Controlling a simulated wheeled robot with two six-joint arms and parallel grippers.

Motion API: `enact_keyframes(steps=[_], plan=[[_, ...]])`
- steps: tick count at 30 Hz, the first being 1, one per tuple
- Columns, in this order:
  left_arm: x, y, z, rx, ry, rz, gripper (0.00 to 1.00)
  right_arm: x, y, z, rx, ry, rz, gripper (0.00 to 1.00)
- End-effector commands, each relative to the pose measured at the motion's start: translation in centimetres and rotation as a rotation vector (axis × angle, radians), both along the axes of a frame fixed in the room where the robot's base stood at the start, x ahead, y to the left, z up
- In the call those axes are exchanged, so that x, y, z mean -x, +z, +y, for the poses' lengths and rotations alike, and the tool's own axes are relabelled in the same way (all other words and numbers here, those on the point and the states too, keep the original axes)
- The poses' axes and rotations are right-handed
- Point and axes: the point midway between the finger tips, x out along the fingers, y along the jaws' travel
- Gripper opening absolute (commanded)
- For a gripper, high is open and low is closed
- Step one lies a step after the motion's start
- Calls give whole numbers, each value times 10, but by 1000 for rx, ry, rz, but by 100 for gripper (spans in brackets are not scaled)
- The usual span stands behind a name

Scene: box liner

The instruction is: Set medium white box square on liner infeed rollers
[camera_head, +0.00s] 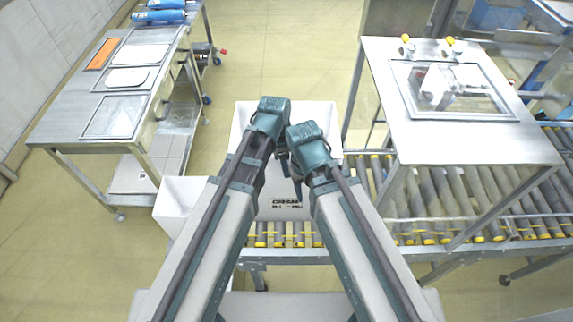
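A white box (240,124) stands at the left end of the roller conveyor, behind and between my two arms. Its near face carries a dark printed label (286,203). Rollers (290,238) show in front of its near face, and it looks roughly in line with them. My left gripper (291,172) hangs down over the box, with dark fingers showing between the wrists. My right wrist (309,146) is close beside it, and the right gripper's fingers are mostly hidden. I cannot tell whether either gripper touches the box or how far its fingers are apart.
A second white box (178,194) stands lower at the left, partly behind my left arm. A steel frame with a flat top and window (455,145) spans the conveyor at the right. A steel worktable (60,118) stands at the far left. The floor between is clear.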

Motion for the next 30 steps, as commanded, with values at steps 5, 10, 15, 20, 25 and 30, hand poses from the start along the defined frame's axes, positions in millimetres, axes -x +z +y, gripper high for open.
enact_keyframes(steps=[5, 10, 15, 20, 25, 30], plan=[[0, 25, 2, 0, 0, 0, 36, 0, 25, 0, -1, -4, 0, 50], [0, 51, 5, 0, 0, 0, 36, 0, 50, 0, -2, -10, 0, 50], [0, 77, 9, 0, 0, 0, 36, 0, 76, 0, -2, -12, 1, 50], [0, 99, 12, 0, 1, 0, 36, 0, 99, 0, -2, -11, 2, 50], [0, 113, 13, 0, 1, 0, 36, 1, 113, 0, -2, -9, 2, 50], [0, 114, 14, 0, 0, 0, 36, 1, 114, 0, -2, -8, 3, 50]])
